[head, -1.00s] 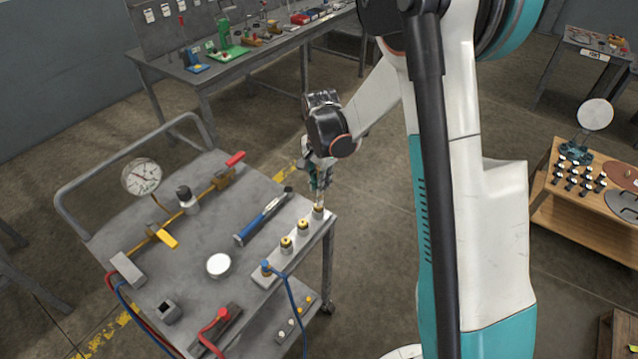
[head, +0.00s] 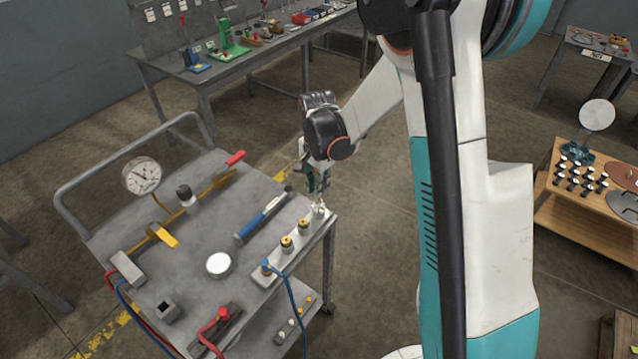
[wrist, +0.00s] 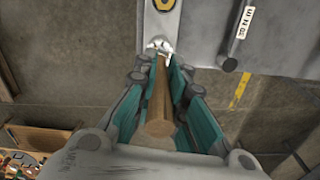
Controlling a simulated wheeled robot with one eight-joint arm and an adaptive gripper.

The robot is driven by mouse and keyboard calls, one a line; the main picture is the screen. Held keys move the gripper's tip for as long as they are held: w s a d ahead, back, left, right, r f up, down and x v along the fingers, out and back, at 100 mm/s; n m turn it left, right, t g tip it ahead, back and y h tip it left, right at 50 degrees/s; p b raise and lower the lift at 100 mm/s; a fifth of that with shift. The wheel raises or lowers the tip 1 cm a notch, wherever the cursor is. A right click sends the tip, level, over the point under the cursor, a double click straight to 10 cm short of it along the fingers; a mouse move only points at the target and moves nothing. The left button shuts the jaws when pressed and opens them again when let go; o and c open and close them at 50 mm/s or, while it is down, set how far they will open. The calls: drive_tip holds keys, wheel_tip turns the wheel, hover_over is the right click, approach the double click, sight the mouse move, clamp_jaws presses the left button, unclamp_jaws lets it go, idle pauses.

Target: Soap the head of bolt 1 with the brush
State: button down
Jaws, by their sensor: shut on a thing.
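My gripper (head: 318,183) points down over the far right end of a pale strip (head: 258,281) at the cart's edge. In the wrist view my gripper (wrist: 163,72) is shut on the brush (wrist: 160,105), a round wooden handle between its teal-lined fingers. White foam or bristles (wrist: 162,45) show at the brush's far end, over the strip. In the head view a whitish bolt head (head: 319,211) sits right under the brush; I cannot tell whether they touch. Two brass bolt heads (head: 287,243) (head: 303,227) stand along the strip. No bolt number is readable.
A round white dish (head: 219,265) and a blue-handled tool (head: 263,216) lie on the grey cart (head: 200,240). A gauge (head: 142,176) stands on a brass pipe with valves. A blue hose (head: 291,300) joins the strip's near end. Open floor lies right of the cart.

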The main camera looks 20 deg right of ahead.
drive_tip(key=shift+s+a, duration=0.1)
drive_tip(key=shift+a, duration=0.1)
drive_tip(key=shift+d, duration=0.15)
drive_tip(key=shift+w+d, duration=0.25)
drive_tip(key=shift+d, duration=0.1)
idle(0.4)
drive_tip(key=shift+w+d+b, duration=0.25)
drive_tip(key=shift+w+b, duration=0.05)
drive_tip(key=shift+s, duration=0.1)
drive_tip(key=shift+s+a, duration=0.2)
drive_tip(key=shift+a, duration=0.15)
drive_tip(key=shift+s+a, duration=0.1)
drive_tip(key=shift+a, duration=0.1)
